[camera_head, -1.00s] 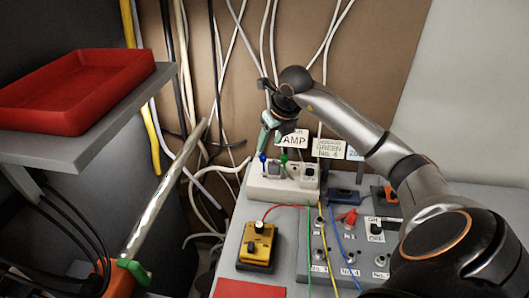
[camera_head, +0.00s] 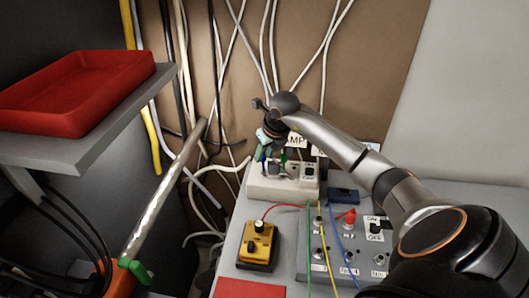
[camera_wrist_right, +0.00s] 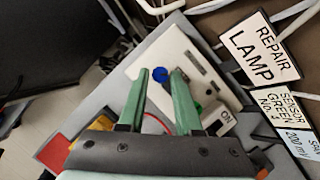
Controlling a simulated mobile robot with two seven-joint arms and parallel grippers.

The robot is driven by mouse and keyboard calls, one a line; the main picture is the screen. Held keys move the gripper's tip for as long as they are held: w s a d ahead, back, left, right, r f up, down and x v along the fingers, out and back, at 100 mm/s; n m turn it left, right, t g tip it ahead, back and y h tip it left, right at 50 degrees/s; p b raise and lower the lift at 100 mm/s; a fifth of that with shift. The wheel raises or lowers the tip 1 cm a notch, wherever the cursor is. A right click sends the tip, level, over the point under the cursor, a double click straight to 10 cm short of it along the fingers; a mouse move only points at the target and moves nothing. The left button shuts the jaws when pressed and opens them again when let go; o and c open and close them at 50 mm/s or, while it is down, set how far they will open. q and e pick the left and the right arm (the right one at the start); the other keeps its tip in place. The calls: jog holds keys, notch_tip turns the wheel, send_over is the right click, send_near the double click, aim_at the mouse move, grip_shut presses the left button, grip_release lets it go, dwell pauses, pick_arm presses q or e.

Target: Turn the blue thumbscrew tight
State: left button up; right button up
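The blue thumbscrew (camera_head: 263,167) is on the top of a white box (camera_head: 282,191) at the back of the bench. In the right wrist view the blue thumbscrew (camera_wrist_right: 160,74) shows as a round knob between the tips of my green fingers. My right gripper (camera_head: 264,150) is above it in the head view and partly hides it. In the wrist view my right gripper (camera_wrist_right: 161,72) is open, with a gap on both sides of the knob. I cannot tell whether the fingertips reach down around it.
A green knob (camera_head: 284,157) stands close to the right of the blue one. A yellow box (camera_head: 258,245) and a grey switch panel (camera_head: 330,267) with wires lie in front. A red tray (camera_head: 80,90) is on a shelf at left. Cables hang behind.

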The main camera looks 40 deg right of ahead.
grip_shut()
